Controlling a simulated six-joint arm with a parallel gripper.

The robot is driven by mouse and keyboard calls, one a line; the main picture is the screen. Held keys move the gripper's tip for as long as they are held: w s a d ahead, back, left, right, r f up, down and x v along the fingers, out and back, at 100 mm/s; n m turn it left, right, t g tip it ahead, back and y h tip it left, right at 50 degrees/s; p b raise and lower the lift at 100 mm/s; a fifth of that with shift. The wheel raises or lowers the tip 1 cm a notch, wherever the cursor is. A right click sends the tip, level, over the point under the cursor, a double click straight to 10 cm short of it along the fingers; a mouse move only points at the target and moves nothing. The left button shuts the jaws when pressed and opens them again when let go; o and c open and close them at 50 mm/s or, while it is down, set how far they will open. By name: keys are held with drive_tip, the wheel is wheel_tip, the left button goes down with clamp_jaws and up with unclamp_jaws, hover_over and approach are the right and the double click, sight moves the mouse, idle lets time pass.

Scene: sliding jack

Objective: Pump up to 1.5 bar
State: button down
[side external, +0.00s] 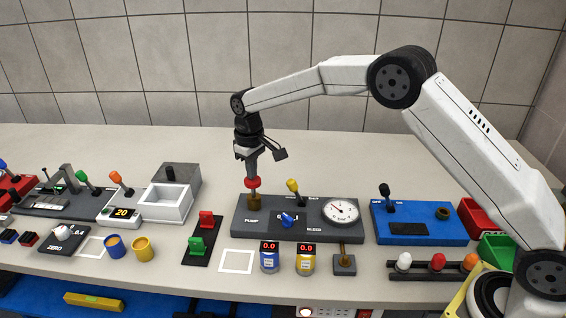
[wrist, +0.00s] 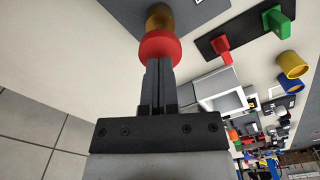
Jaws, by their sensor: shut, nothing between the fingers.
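The pump's red knob (side external: 252,182) stands above a brass collar (side external: 254,201) at the left end of the grey panel (side external: 310,232), by the label PUMP. My gripper (side external: 252,172) is shut, pointing down, with its fingertips at the top of the knob. In the wrist view the shut fingers (wrist: 160,72) meet the red knob (wrist: 160,48), with the brass collar (wrist: 159,17) beyond it. The round gauge (side external: 341,211) is on the panel's right; its needle is too small to read surely. A yellow lever (side external: 292,185) and a blue valve handle (side external: 288,219) sit between.
Blue and yellow cans (side external: 305,259) with red displays reading 0.0 stand in front of the panel. A blue box (side external: 418,224) with a black lever is at right. Red and green switches (side external: 206,219) are at left. The table behind is clear.

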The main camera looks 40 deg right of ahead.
drive_tip(key=shift+r, duration=3)
drive_tip(key=shift+s+d, duration=0.3)
drive_tip(key=shift+s, duration=0.15)
drive_tip(key=s+d+f+m+t, duration=0.1)
drive_tip(key=s+d+f, duration=0.1)
drive_tip(key=s, duration=0.7)
drive_tip(key=s+d+f+m, duration=0.1)
drive_tip(key=s+d+f, duration=0.1)
drive_tip(key=s, duration=0.8)
drive_tip(key=s+d+f+m+t, duration=0.1)
drive_tip(key=s+d, duration=0.3)
drive_tip(key=s, duration=0.5)
drive_tip(key=shift+s+f+t, duration=0.3)
drive_tip(key=shift+f, duration=0.25)
drive_tip(key=shift+w, duration=0.2)
